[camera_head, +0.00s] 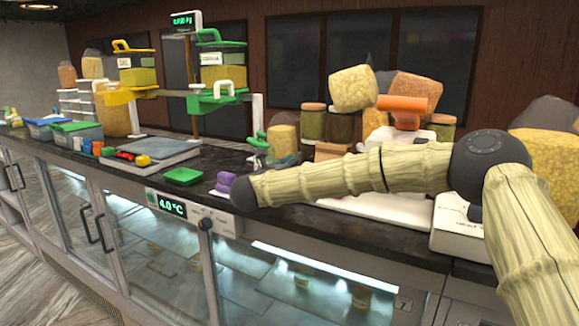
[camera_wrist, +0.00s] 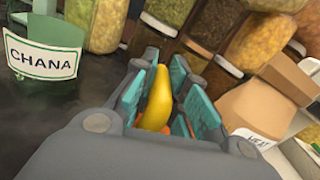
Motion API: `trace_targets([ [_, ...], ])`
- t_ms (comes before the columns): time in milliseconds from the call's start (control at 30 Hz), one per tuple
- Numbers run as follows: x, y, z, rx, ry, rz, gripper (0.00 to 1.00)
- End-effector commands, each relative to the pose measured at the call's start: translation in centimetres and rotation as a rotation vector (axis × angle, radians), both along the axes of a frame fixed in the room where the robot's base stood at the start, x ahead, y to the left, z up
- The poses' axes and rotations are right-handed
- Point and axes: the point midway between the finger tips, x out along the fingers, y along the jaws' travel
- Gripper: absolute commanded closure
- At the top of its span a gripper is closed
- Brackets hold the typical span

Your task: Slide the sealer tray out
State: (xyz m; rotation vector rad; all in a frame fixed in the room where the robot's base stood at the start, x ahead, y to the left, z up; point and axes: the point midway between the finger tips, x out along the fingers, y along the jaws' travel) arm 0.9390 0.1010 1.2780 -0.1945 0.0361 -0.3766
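The sealer seems to be the white machine with an orange handle (camera_head: 402,106) at the right of the counter. The pale flat part (camera_head: 400,212) low in front of it may be its tray; my arm covers much of it. My gripper (camera_head: 266,148) is over the counter, left of the machine and apart from it. In the wrist view its teal-padded fingers (camera_wrist: 166,95) stand apart. A yellow curved thing (camera_wrist: 157,98) shows between them, with a bit of orange at its base. I cannot tell whether the fingers press on it.
Filled jars (camera_head: 313,122) and a cardboard box (camera_wrist: 262,105) stand behind my gripper. A container labelled CHANA (camera_wrist: 45,50) is at left in the wrist view. A purple item (camera_head: 225,182) and a green tray (camera_head: 184,176) lie near the counter's front edge.

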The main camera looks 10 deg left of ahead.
Motion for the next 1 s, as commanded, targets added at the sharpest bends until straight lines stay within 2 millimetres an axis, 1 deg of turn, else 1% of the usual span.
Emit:
trace_targets([
  [33,0.2,-0.4,0.1,-0.002,-0.002,-0.007,0.78],
  [100,0.2,-0.4,0.1,-0.001,-0.002,-0.007,0.65],
  [133,0.2,-0.4,0.1,-0.001,-0.002,-0.007,0.62],
  [433,0.1,-0.1,0.1,0.000,-0.002,-0.003,0.62],
  [567,-0.4,0.2,0.1,0.000,-0.002,-0.002,0.62],
  [667,-1.5,0.6,0.1,0.000,-0.001,0.001,0.62],
  [1000,-7.2,2.8,0.1,0.001,-0.001,-0.002,0.62],
])
